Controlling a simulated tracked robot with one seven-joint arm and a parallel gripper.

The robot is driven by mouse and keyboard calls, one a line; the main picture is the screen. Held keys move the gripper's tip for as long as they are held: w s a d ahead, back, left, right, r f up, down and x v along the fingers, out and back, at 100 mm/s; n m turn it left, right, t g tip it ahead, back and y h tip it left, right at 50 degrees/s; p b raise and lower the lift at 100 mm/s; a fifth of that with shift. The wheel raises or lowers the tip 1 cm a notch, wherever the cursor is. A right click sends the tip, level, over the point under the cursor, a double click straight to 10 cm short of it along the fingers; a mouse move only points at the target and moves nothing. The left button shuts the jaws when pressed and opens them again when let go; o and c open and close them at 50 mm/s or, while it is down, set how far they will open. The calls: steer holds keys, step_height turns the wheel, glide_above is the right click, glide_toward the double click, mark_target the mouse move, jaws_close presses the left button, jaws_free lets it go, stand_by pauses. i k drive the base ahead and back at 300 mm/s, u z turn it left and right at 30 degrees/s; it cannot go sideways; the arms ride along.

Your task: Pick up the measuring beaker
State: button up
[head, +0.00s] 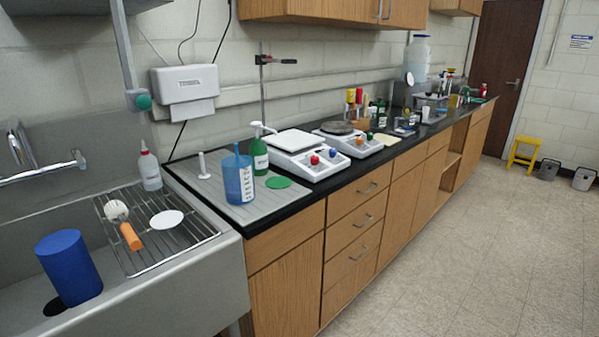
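The measuring beaker (239,181) is a translucent blue vessel with white scale marks on its side. It stands upright at the left end of the black counter, on a grey ribbed mat (208,192). A thin blue part sticks up at its top. A green pump bottle (260,156) stands close behind it to the right, and a flat green disc (279,182) lies to its right. A white upright peg (203,166) is behind it to the left. My gripper is not in view.
At the left is a metal sink (195,290) with a wire rack (185,233) holding a brush and white disc. A blue cylinder (68,265) stands in the sink. A white squeeze bottle (149,168) stands behind. Two scales (304,155) occupy the counter rightward. The floor is open.

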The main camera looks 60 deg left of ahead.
mark_target(238, 171)
steer(key=z, duration=0.2)
steer(key=i, duration=0.95)
steer(key=u, duration=1.95)
steer(key=i, duration=0.1)
steer(key=u, duration=2.1)
steer(key=i, duration=1)
steer(key=z, duration=0.2)
steer(key=k, duration=0.45)
steer(key=u, duration=0.05)
